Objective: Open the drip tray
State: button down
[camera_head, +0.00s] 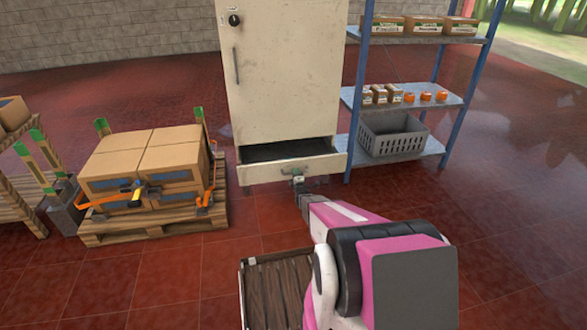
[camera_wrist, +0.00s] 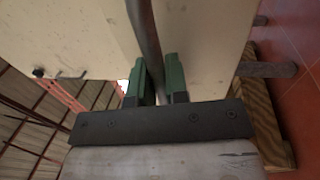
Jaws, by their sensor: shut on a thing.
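The drip tray (camera_head: 262,173) is a cream drawer low at the foot of a tall cream cabinet (camera_head: 283,75). It stands partly pulled out, and its dark inside shows from above. My gripper (camera_head: 298,180) is at the middle of the tray's front, on its handle. In the wrist view my gripper (camera_wrist: 158,78) has green fingertips on both sides of a grey bar handle (camera_wrist: 148,45) and is shut on it. The cream front panel (camera_wrist: 200,35) fills much of that view. The far part of the tray's inside is hidden.
A pallet (camera_head: 150,229) with strapped cardboard boxes (camera_head: 145,160) stands left of the cabinet. A blue-post shelf (camera_head: 405,97) with a grey crate (camera_head: 392,137) stands close on the right. A wooden crate (camera_head: 275,290) is near my arm. Red floor before the tray is mostly clear.

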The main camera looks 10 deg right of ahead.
jog(key=s, duration=0.8)
jog(key=shift+s, duration=0.3)
jog(key=c, duration=1.2)
grip_release()
jog(key=shift+o, duration=0.2)
